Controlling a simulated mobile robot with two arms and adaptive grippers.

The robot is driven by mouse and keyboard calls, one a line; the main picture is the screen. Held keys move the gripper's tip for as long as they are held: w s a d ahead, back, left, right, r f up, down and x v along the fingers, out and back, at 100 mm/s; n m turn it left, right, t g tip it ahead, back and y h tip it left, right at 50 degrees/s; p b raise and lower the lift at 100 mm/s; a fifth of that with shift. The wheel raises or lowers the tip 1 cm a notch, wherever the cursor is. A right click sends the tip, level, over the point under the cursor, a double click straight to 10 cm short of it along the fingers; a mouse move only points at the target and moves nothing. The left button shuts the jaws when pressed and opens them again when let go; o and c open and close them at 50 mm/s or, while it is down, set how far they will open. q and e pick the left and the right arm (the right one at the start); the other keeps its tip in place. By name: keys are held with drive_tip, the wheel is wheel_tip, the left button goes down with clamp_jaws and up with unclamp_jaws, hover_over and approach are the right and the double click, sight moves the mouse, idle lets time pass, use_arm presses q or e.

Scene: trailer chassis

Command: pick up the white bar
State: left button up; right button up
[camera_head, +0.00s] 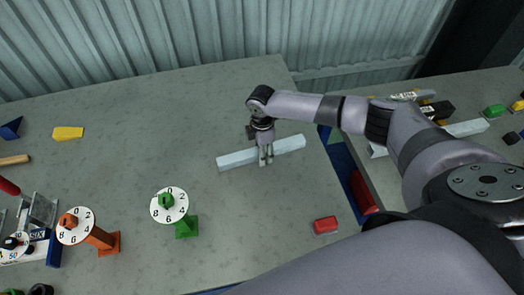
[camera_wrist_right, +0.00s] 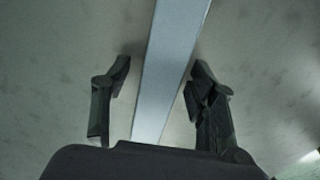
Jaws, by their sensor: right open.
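The white bar (camera_head: 236,159) lies on the grey table (camera_head: 130,120), near its right end and slightly tilted in the head view. My right gripper (camera_head: 265,158) is over the middle of the bar, pointing down. In the right wrist view the bar (camera_wrist_right: 172,65) runs between the two open fingers of my right gripper (camera_wrist_right: 158,85), with a gap on each side. The fingers do not touch it there. My left gripper is not in view.
A red block (camera_head: 325,225) lies at the front right of the table. A green dial stand (camera_head: 186,228) and an orange dial stand (camera_head: 104,240) are on the left. A yellow block (camera_head: 68,133) lies farther back. A second table (camera_head: 345,105) is at the right.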

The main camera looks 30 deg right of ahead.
drive_tip(key=shift+c, duration=0.3)
clamp_jaws()
idle(0.3)
